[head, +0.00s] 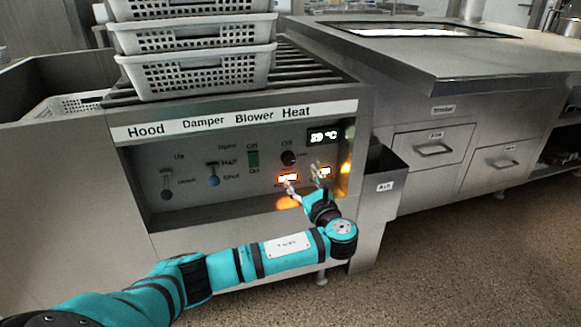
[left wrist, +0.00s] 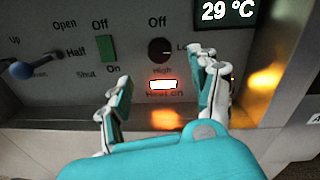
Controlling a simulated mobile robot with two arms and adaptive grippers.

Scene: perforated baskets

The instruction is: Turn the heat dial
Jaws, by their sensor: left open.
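The heat dial (head: 288,158) is a round black knob on the recessed control panel, under the "Heat" label. In the left wrist view the dial (left wrist: 160,50) sits below "Off", with "High" beneath it. A lit indicator (left wrist: 162,85) glows just under it. My left gripper (head: 305,183) is open in front of the panel, below and slightly right of the dial. In the left wrist view its two fingers (left wrist: 160,82) are spread, left and right below the dial, with nothing between them that I can see touched. The right gripper is not in view.
The display (head: 325,134) reads 29 °C. Left of the dial are the green blower switch (head: 252,158), the damper lever (head: 213,175) and the hood lever (head: 166,188). Stacked perforated baskets (head: 200,75) stand on the rollers above. A grey bin (head: 385,185) hangs at the right.

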